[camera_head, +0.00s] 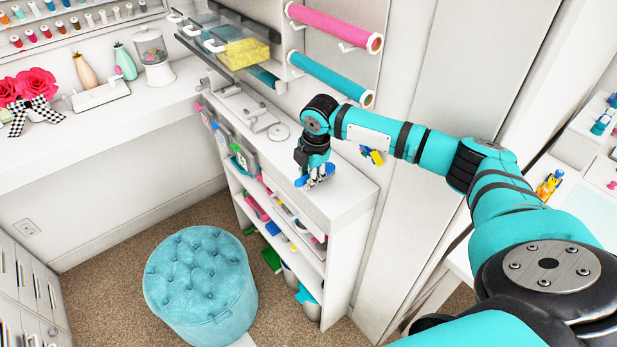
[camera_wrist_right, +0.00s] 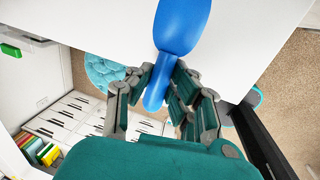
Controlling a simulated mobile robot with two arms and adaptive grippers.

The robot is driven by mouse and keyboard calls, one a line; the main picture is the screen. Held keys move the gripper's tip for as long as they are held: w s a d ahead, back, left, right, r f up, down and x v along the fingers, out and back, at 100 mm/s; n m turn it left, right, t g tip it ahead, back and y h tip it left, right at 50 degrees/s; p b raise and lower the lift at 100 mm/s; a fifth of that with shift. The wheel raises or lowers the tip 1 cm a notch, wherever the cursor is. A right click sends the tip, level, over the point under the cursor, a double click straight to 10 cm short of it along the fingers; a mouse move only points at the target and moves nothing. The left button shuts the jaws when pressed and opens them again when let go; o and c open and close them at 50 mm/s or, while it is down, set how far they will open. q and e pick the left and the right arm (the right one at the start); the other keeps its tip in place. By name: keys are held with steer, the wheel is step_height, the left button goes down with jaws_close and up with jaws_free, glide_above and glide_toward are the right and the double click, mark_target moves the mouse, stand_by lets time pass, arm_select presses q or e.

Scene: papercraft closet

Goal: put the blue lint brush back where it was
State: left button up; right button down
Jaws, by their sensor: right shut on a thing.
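The blue lint brush (camera_head: 318,181) is at the white shelf unit's top (camera_head: 345,195), near its front edge, in the head view. In the right wrist view the brush (camera_wrist_right: 181,28) points away from my right gripper (camera_wrist_right: 158,85), its handle between the fingers. My right gripper (camera_head: 316,180) is shut on the handle, above or at the white top. I cannot tell whether the brush touches the surface. The fingers hide part of the brush in the head view. My left gripper is not in view.
Metal pieces and a round white disc (camera_head: 278,132) lie farther back on the shelf top. Pink (camera_head: 335,27) and teal rolls (camera_head: 330,78) hang on the wall above. A teal tufted stool (camera_head: 200,275) stands on the carpet. The shelf top's right front is clear.

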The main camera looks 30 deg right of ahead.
steer(key=shift+f, duration=0.9)
steer(key=shift+f, duration=0.1)
steer(key=c, duration=1.2)
jaws_free()
steer(key=shift+c, duration=0.2)
steer(key=shift+r+p, duration=0.45)
steer(key=shift+p, duration=0.05)
step_height(320, 180, up, 7)
steer(key=s+p, duration=0.1)
steer(key=p, duration=0.7)
steer(key=shift+s, duration=0.2)
